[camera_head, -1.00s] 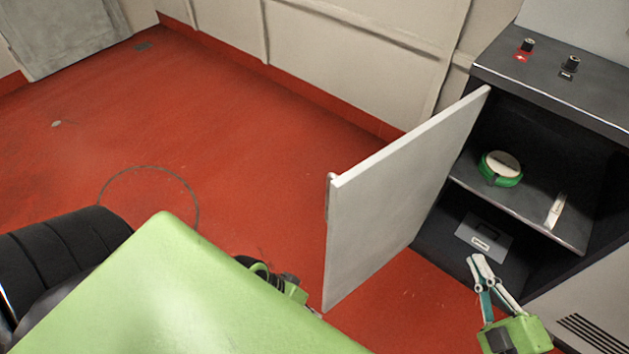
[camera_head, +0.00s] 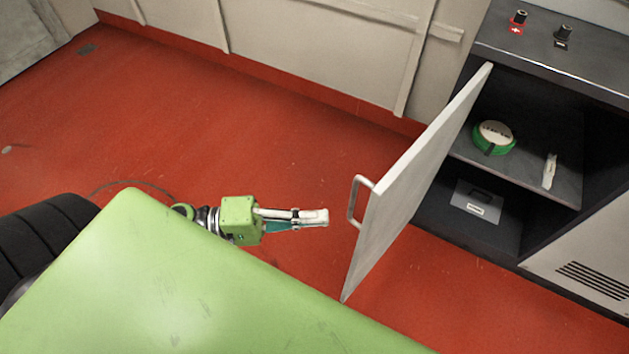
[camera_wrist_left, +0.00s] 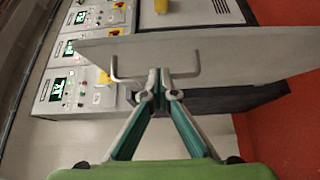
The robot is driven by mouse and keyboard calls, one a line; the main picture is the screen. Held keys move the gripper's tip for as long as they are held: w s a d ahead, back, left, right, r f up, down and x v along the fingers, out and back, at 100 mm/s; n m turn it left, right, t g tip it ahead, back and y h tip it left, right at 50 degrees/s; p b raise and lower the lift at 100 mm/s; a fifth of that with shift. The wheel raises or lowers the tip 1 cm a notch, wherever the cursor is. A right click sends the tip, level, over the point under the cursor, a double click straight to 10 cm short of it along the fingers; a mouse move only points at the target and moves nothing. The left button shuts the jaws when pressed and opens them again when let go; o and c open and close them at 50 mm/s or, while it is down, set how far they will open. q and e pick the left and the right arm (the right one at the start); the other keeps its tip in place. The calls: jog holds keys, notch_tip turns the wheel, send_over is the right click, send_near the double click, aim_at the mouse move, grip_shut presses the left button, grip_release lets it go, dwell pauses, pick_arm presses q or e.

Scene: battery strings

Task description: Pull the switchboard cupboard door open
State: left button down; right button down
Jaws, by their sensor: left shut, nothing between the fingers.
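The cupboard door (camera_head: 412,185) is a pale panel standing wide open, swung out from the dark cupboard (camera_head: 520,255). Its handle (camera_head: 351,203) is a thin metal bar on the door's left-facing side. My left gripper (camera_head: 327,217) is shut and empty, just left of the handle with a small gap. In the left wrist view, the fingertips (camera_wrist_left: 160,95) point at the door's face (camera_wrist_left: 230,52), and the handle (camera_wrist_left: 197,65) shows on both sides behind them, its middle hidden. My right gripper is not in view.
Red floor (camera_head: 250,110) is clear left of the door. Control panels (camera_wrist_left: 85,90) show in the wrist view.

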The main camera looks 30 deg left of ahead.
pick_arm(q)
send_near(393, 203)
jog(key=d+f, duration=0.1)
jog(key=w+d+f, duration=0.1)
jog(key=f, duration=0.1)
jog(key=shift+d+f, duration=0.1)
jog(key=shift+d, duration=0.25)
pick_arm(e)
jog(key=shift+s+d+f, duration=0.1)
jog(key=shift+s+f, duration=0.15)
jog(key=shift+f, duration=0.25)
